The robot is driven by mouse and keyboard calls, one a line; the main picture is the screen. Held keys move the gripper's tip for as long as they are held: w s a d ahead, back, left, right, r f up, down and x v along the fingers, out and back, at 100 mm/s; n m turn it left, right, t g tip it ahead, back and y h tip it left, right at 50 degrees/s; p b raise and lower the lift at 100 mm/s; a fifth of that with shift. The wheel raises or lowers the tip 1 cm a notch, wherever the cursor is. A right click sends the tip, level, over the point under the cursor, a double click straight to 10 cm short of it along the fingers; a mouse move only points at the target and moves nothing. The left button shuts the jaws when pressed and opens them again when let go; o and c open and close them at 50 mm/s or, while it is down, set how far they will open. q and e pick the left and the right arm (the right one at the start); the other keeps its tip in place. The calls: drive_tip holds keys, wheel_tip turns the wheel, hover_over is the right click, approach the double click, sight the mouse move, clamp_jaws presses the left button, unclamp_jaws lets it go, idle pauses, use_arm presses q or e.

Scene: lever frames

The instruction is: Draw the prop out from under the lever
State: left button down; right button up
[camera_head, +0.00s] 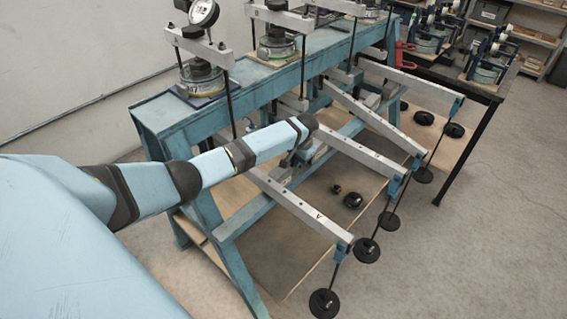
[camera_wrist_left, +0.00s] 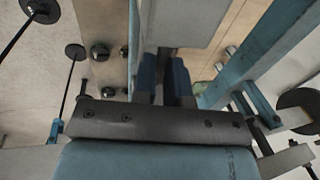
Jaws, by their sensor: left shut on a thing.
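My left gripper (camera_head: 298,160) is beside a silver lever (camera_head: 362,153) at the middle of the blue frame. In the left wrist view, my blue fingertips (camera_wrist_left: 165,82) are shut on a narrow dark grey piece, the prop (camera_wrist_left: 166,62). The pale end of a lever (camera_wrist_left: 182,20) stands just beyond the fingertips, close to the prop. I cannot tell whether the prop touches the lever. In the head view, my wrist and fingers hide the prop. My right gripper is not in view.
Other silver levers, one marked A (camera_head: 300,208), run alongside, with rods and black weights (camera_head: 324,302) hanging from their ends. The blue frame (camera_head: 150,115) carries dial gauges (camera_head: 204,13). Loose black weights (camera_head: 352,200) lie on the board below. Open floor (camera_head: 480,250) lies to the right.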

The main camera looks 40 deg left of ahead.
use_arm(q)
drive_tip(key=shift+w+r, duration=0.2)
drive_tip(key=shift+w, duration=0.15)
drive_tip(key=c, duration=1.5)
unclamp_jaws()
drive_tip(key=o, duration=0.3)
drive_tip(key=shift+w+d+f, duration=0.1)
drive_tip(key=shift+f, duration=0.05)
drive_tip(key=shift+o, duration=0.2)
drive_tip(key=shift+r, duration=0.2)
wheel_tip(320, 180, up, 13)
drive_tip(key=d, duration=0.2)
drive_tip(key=shift+d+b, duration=0.3)
drive_tip(key=shift+b, duration=0.1)
